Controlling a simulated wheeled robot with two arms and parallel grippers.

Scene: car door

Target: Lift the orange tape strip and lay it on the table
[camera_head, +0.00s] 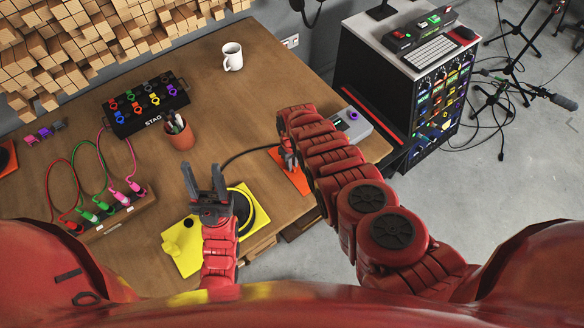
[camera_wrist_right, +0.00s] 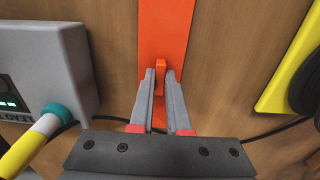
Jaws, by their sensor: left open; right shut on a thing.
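The orange tape strip (camera_head: 297,180) lies on the wooden table near its right front edge, partly hidden by my right arm in the head view. In the right wrist view, the strip (camera_wrist_right: 165,40) runs from the top edge down to my fingers. My right gripper (camera_wrist_right: 161,72) is shut on a small raised orange part of the strip. It also shows in the head view (camera_head: 290,158), where its fingers are mostly hidden. My left gripper (camera_head: 205,180) is open and empty, its two fingers pointing up above the table, left of the strip.
A yellow plate (camera_head: 185,258) with a black coiled cable lies beneath my left gripper. A grey box (camera_head: 352,126) stands right of my right gripper, with a black cable nearby. A pen cup (camera_head: 179,134), white mug (camera_head: 232,58) and black STAG box (camera_head: 150,105) stand farther back.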

